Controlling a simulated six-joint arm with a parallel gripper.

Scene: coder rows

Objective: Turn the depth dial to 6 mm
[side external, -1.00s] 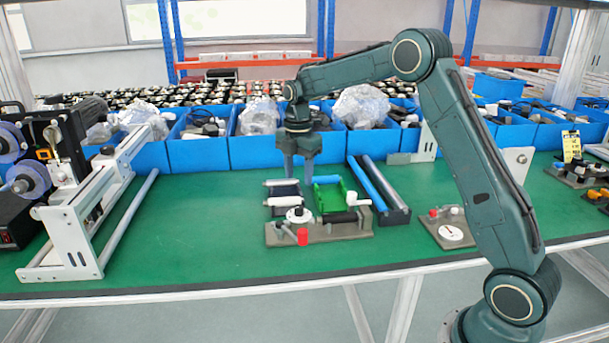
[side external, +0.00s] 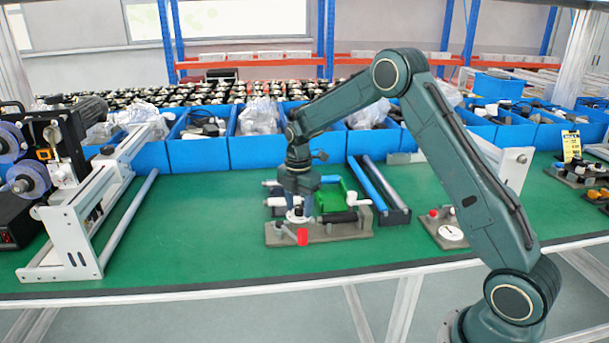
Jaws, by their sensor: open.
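A grey-brown fixture plate (side external: 345,230) lies on the green table. On its left part is a white round dial (side external: 297,219), partly hidden by my gripper, with a red knob (side external: 302,237) in front of it. My gripper (side external: 298,208) is open and points down, right over this white dial, its fingertips low at the dial's height. I cannot tell whether the fingers touch it. A second small plate (side external: 432,222) to the right carries a white dial face (side external: 451,233) and a red knob. No 6 mm mark is readable.
A green block (side external: 330,196) and a white-knobbed crank (side external: 357,200) stand just right of my gripper. A dark tray with blue and grey bars (side external: 400,214) lies beyond. Blue bins (side external: 258,153) line the back. The table's left middle is clear.

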